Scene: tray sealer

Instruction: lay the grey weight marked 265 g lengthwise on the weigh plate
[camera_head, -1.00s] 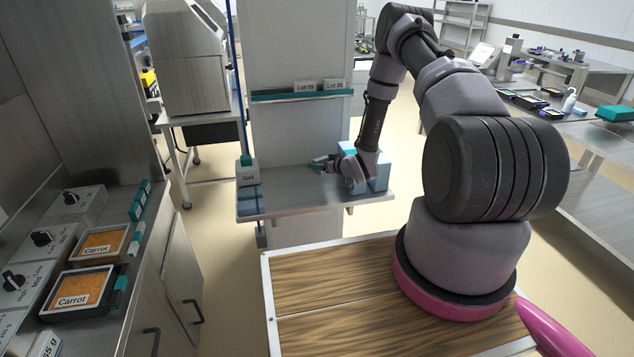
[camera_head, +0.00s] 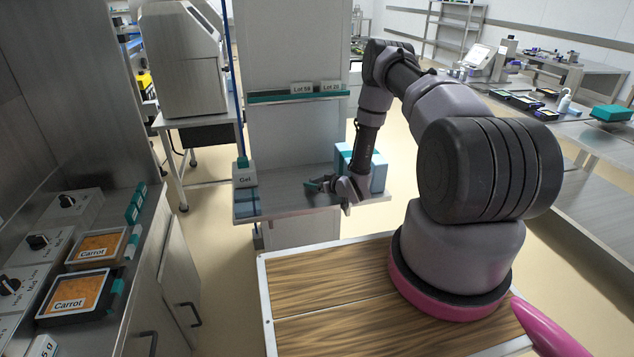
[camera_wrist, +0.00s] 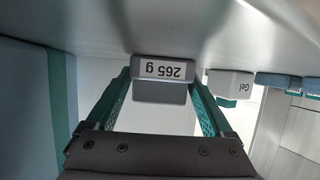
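The grey weight marked 265 g (camera_wrist: 163,70) shows in the wrist view, its label upside down, against the grey shelf surface. My gripper (camera_wrist: 161,78) has its teal fingers spread, one at each side of the weight. I see no firm contact with its sides. In the head view my gripper (camera_head: 317,186) is low over the shelf (camera_head: 275,200), and I cannot make out the weight there. I cannot pick out the weigh plate in either view.
A Gel box (camera_head: 245,176) stands at the shelf's left end. A blue box (camera_head: 377,172) stands at its right, close to my arm. On the left counter are Carrot trays (camera_head: 78,292), knobbed units (camera_head: 38,242) and a partly cut-off block marked with grams (camera_head: 43,346).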

